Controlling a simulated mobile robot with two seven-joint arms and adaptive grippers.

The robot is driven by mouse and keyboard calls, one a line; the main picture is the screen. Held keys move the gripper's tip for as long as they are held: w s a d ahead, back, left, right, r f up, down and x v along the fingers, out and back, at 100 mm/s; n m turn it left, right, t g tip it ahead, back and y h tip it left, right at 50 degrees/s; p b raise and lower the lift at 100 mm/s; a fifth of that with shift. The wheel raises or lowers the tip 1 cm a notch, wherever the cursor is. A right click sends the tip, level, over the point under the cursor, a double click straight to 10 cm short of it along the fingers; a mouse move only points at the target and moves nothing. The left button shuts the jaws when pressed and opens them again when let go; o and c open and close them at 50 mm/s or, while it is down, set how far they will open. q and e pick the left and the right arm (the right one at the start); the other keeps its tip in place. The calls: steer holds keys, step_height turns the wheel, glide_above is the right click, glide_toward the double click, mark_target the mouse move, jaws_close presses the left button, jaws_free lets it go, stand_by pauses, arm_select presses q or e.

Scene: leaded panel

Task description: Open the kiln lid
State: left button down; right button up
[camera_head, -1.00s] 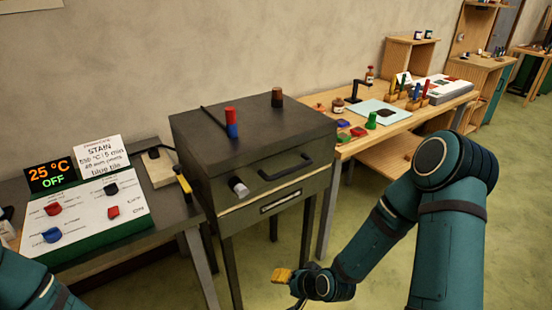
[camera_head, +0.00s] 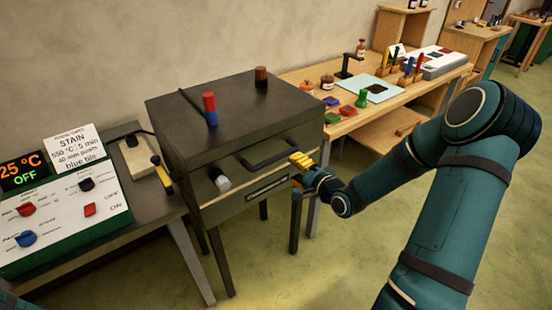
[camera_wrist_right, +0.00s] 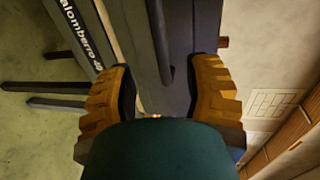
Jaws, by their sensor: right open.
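The kiln (camera_head: 190,165) is a dark grey box on legs, and its flat lid (camera_head: 238,112) is down. The black bar handle (camera_head: 272,155) is on the lid's front side. My right gripper (camera_head: 298,166) is just in front of the handle's right end. In the right wrist view my right gripper (camera_wrist_right: 163,72) is open, with its yellow-padded fingers apart. The handle (camera_wrist_right: 158,40) lies between and beyond the fingers there, with no clear contact. My left gripper is out of view.
A red-and-blue cylinder (camera_head: 210,108) and a brown one (camera_head: 261,77) stand on the lid. A control panel (camera_head: 70,215) reading 25 °C and OFF is at left. A wooden bench (camera_head: 340,128) with jars and tools is at right. Floor in front is clear.

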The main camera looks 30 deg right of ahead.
mark_target(279, 159)
steer(key=b+x, duration=0.1)
steer(key=x, duration=0.8)
steer(key=shift+w, duration=0.25)
steer(key=shift+a, duration=0.1)
jaws_close()
